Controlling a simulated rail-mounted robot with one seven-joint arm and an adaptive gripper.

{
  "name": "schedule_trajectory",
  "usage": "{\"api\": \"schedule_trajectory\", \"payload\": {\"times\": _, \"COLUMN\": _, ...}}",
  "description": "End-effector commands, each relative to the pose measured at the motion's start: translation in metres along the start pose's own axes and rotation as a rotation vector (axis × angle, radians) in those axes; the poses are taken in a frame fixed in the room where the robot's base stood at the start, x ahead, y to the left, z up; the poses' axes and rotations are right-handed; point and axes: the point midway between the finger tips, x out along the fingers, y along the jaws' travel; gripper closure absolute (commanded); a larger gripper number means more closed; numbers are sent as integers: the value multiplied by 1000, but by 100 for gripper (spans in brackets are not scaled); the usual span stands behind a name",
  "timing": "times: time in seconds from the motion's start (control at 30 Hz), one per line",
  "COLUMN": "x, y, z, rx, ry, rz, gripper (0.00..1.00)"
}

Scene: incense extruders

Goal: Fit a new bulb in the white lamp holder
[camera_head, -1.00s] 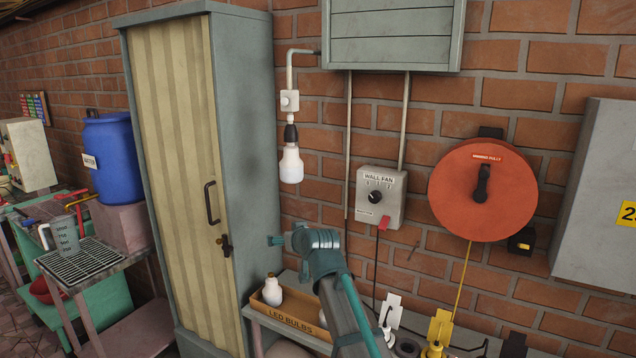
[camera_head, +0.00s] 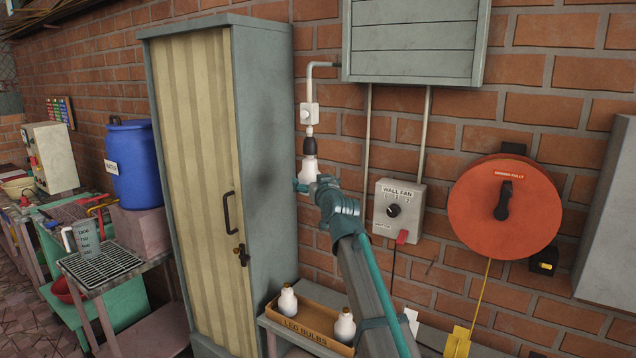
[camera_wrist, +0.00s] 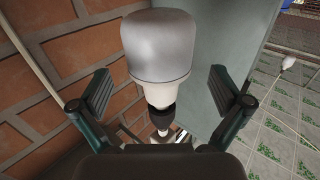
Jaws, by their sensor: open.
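In the wrist view my gripper (camera_wrist: 165,98) is open, with one finger on each side of the bulb (camera_wrist: 159,48) and gaps between. The bulb's broad end looks grey and its neck white; the dark holder (camera_wrist: 163,120) shows behind it. Two white bulbs (camera_head: 287,301) (camera_head: 344,325) stand in the cardboard LED BULBS box (camera_head: 297,326).
A tall grey cabinet (camera_head: 266,165) stands close left of the hanging bulb. The wall fan switch (camera_head: 399,208) and red reel (camera_head: 503,208) are on the brick wall to the right. Another white bulb-like thing (camera_wrist: 288,62) shows at the right in the wrist view.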

Motion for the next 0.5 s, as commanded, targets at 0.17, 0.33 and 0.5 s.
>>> {"api": "schedule_trajectory", "payload": {"times": 0.17, "x": 27, "y": 0, "z": -2, "rx": -1, "ry": -2, "rz": 0, "gripper": 0}}
{"api": "schedule_trajectory", "payload": {"times": 0.33, "x": 38, "y": 0, "z": -1, "rx": 0, "ry": -1, "rz": 0, "gripper": 0}}
{"api": "schedule_trajectory", "payload": {"times": 0.5, "x": 40, "y": 0, "z": 1, "rx": 0, "ry": -1, "rz": 0, "gripper": 0}}
